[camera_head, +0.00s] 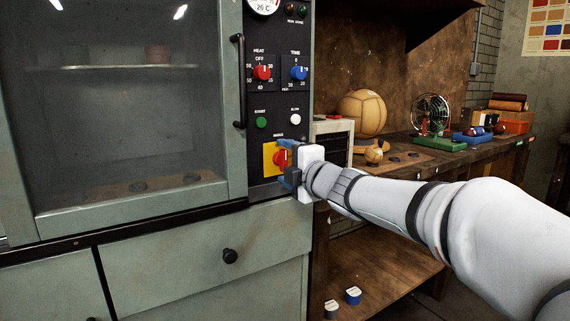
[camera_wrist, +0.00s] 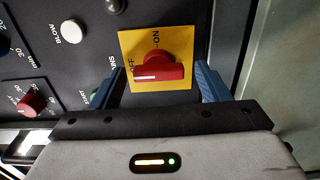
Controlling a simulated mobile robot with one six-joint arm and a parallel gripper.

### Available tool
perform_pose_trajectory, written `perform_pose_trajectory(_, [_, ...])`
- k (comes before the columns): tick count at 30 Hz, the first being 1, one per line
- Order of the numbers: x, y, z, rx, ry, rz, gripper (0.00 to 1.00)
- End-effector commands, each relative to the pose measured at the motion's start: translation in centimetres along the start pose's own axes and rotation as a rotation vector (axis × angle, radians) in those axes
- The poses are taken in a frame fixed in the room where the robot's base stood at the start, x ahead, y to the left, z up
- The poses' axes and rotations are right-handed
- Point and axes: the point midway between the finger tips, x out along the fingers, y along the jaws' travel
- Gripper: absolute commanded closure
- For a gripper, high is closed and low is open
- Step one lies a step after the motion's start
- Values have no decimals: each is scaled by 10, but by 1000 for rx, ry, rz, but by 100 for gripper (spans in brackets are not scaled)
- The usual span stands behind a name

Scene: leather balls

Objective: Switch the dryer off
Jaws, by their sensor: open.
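The dryer (camera_head: 221,90) is a grey-green cabinet with a glass door and a black control panel. Its red mains switch (camera_head: 279,158) sits on a yellow plate (camera_head: 268,152) low on the panel. In the wrist view the red switch (camera_wrist: 158,70) shows OFF and ON labels on the yellow plate (camera_wrist: 180,40). Its white-marked end points left, toward the OFF label's side. My gripper (camera_head: 283,160) is at the plate, jaws open. Its blue fingers stand on either side of the switch in the wrist view (camera_wrist: 158,82), with gaps visible between fingers and switch.
Above the switch are a green start button (camera_head: 261,123), a white blow button (camera_head: 295,119), a red heat knob (camera_head: 262,73) and a blue time knob (camera_head: 299,73). A black door handle (camera_head: 239,82) is left. A workbench (camera_head: 460,163) with leather balls stands right.

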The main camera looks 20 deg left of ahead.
Motion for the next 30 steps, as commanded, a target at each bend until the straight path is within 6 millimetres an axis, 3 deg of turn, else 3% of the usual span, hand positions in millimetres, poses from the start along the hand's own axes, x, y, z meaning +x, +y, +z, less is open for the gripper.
perform_pose_trajectory(15, [-71,1,1,0,-2,-1,31])
perform_pose_trajectory(26, [-76,-1,1,0,-1,-1,31])
perform_pose_trajectory(30, [-81,8,10,31,-40,-13,31])
